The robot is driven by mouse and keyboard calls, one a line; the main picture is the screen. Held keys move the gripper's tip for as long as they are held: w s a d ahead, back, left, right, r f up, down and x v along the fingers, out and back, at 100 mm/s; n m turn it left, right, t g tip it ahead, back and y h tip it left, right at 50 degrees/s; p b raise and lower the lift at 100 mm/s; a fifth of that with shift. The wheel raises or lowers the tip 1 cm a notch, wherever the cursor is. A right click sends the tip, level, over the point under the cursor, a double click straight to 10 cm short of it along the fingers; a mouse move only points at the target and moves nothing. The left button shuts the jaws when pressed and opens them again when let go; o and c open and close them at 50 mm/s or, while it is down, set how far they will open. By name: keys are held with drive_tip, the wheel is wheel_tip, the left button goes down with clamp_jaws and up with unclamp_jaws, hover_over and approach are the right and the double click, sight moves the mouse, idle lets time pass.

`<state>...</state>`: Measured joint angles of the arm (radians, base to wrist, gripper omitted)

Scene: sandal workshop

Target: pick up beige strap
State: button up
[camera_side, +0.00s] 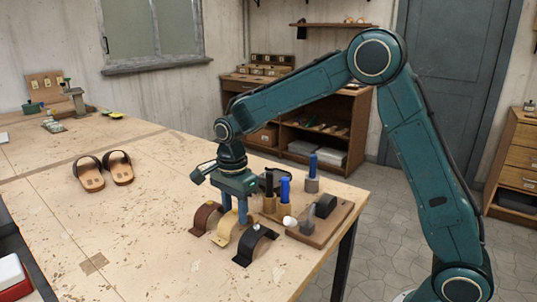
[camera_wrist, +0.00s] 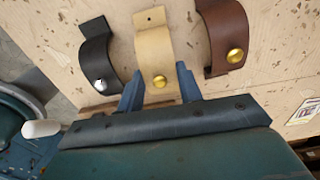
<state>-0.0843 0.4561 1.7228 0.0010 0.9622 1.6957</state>
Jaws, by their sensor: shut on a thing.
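The beige strap (camera_side: 223,235) stands arched on the workbench between a brown strap (camera_side: 205,218) and a black strap (camera_side: 256,246). It has a brass stud and a small hole, clear in the wrist view (camera_wrist: 152,48). My gripper (camera_side: 236,216) is low over the strap row, pointing down. In the wrist view its blue fingers (camera_wrist: 158,82) sit on either side of the beige strap near the stud, shut on it. The strap's end beyond the fingers is hidden by the gripper body. I cannot tell that it is off the bench.
The black strap (camera_wrist: 94,52) and brown strap (camera_wrist: 226,34) lie close beside the fingers. A wooden board (camera_side: 322,228) with a dark curved block, and upright blue-handled tools (camera_side: 285,190), stand right of the gripper. A pair of sandals (camera_side: 119,168) lies left; bench around them is clear.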

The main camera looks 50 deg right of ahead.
wheel_tip(320, 180, up, 19)
drive_tip(key=shift+r, duration=0.15)
idle(0.5)
idle(0.5)
drive_tip(key=w+d+f+n, duration=0.1)
drive_tip(key=w+f+n, duration=0.1)
drive_tip(key=f+n, duration=0.2)
drive_tip(key=w+d+f+n, duration=0.1)
drive_tip(key=w+f+n, duration=0.2)
drive_tip(key=f+n, duration=0.2)
drive_tip(key=w+d+f+n, duration=0.1)
drive_tip(key=w+f+n, duration=0.2)
drive_tip(key=n, duration=0.4)
drive_tip(key=shift+w+d+f, duration=0.1)
drive_tip(key=shift+w+f, duration=0.05)
drive_tip(key=shift+f, duration=0.3)
drive_tip(key=shift+w+d+f, duration=0.1)
drive_tip(key=shift+f, duration=0.3)
drive_tip(key=shift+w+d+f+n, duration=0.2)
drive_tip(key=shift+f+n, duration=0.25)
drive_tip(key=shift+n, duration=0.15)
drive_tip(key=shift+w+d+f+n, duration=0.1)
drive_tip(key=shift+w+f+n, duration=0.1)
drive_tip(key=shift+f+n, duration=0.3)
drive_tip(key=shift+r, duration=0.2)
